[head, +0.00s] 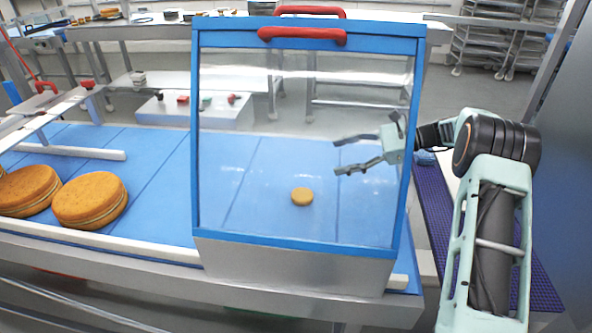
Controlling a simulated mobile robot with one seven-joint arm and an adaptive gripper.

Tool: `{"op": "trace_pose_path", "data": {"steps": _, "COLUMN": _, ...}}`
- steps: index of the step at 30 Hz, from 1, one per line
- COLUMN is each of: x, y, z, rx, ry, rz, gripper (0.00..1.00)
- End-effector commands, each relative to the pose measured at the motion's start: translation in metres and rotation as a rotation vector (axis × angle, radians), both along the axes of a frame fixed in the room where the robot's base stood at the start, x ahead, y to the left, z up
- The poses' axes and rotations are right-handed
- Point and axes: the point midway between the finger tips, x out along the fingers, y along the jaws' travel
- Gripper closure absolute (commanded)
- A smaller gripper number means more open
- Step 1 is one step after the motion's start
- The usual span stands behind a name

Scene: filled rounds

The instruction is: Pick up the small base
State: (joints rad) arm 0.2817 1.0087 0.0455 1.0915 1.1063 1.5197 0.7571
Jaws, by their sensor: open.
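The small base (302,196) is a small round golden-brown disc. It lies on the blue belt and shows through the clear front panel of a blue-framed guard. My gripper (342,157) is open, its two fingers pointing left. It shows through the same clear panel, above and to the right of the small base, apart from it. Nothing is between the fingers. My arm reaches in from the right side of the guard.
The guard (198,150) has a blue frame, red handles on top and a metal lower front. Two large filled rounds (90,200) lie on the blue belt (150,160) at left. A purple mat (440,215) lies at right. A low bench (195,110) stands behind.

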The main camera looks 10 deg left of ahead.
Motion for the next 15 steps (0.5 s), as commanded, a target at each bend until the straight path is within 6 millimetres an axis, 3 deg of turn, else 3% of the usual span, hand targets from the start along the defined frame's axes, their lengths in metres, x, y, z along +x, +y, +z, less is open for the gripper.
{"op": "trace_pose_path", "data": {"steps": 1, "x": -0.021, "y": -0.006, "z": -0.017, "rx": 0.000, "ry": 0.088, "rz": 0.021, "gripper": 0.35}}
{"op": "trace_pose_path", "data": {"steps": 5, "x": -0.053, "y": -0.012, "z": -0.040, "rx": -0.007, "ry": 0.221, "rz": 0.056, "gripper": 0.35}}
{"op": "trace_pose_path", "data": {"steps": 8, "x": -0.060, "y": -0.006, "z": -0.046, "rx": -0.008, "ry": 0.249, "rz": 0.064, "gripper": 0.35}}
{"op": "trace_pose_path", "data": {"steps": 15, "x": -0.063, "y": 0.027, "z": -0.060, "rx": -0.010, "ry": 0.248, "rz": 0.065, "gripper": 0.35}}
